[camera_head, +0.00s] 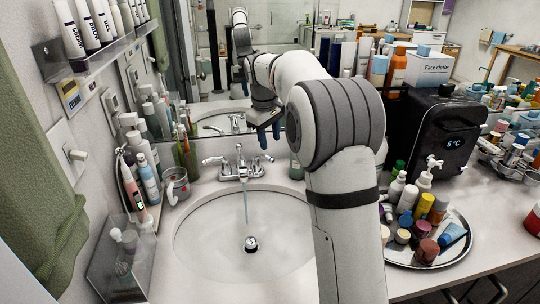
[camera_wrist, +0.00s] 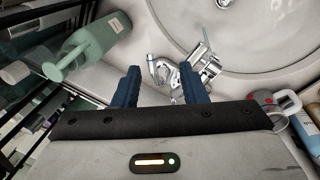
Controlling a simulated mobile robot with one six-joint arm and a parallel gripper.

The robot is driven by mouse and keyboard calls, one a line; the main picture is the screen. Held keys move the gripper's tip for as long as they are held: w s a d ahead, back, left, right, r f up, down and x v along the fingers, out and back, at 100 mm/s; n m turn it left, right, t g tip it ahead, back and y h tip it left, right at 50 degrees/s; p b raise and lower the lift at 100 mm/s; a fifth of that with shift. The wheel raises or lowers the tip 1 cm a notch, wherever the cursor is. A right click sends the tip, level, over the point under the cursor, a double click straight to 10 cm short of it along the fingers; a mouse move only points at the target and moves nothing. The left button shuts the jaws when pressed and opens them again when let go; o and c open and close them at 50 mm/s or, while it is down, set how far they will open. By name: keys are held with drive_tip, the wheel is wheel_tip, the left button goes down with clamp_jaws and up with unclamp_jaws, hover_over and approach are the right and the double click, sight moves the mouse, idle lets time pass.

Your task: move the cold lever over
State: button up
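A chrome faucet (camera_head: 240,170) stands at the back of the sink, with a lever at each side. Water (camera_head: 245,207) runs from its spout. The right lever (camera_head: 265,157) ends just below my gripper (camera_head: 268,138). No hot or cold marking is readable. In the wrist view, my gripper (camera_wrist: 161,76) is open, its two blue fingers wide apart. That lever (camera_wrist: 152,67) shows between the fingertips, nearer the left finger; I cannot tell whether they touch. The faucet body (camera_wrist: 198,72) lies by the right finger, which partly covers it.
A green pump bottle (camera_wrist: 95,40) stands beside the faucet, partly behind my arm in the head view. A cup (camera_head: 176,186) stands left of the sink basin (camera_head: 190,245). A mirror is behind. A loaded round tray (camera_head: 455,253) and a black box (camera_head: 435,130) stand right.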

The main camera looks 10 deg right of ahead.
sight(270, 157)
drive_tip(key=shift+n, duration=0.4)
drive_tip(key=w+f, duration=0.1)
drive_tip(key=f, duration=0.2)
drive_tip(key=w+f, duration=0.2)
drive_tip(key=f, duration=0.1)
drive_tip(key=w+f, duration=0.2)
drive_tip(key=f, duration=0.1)
drive_tip(key=shift+d+f+b, duration=0.25)
drive_tip(key=shift+d+b, duration=0.05)
drive_tip(key=shift+d, duration=0.1)
drive_tip(key=shift+c, duration=0.3)
clamp_jaws()
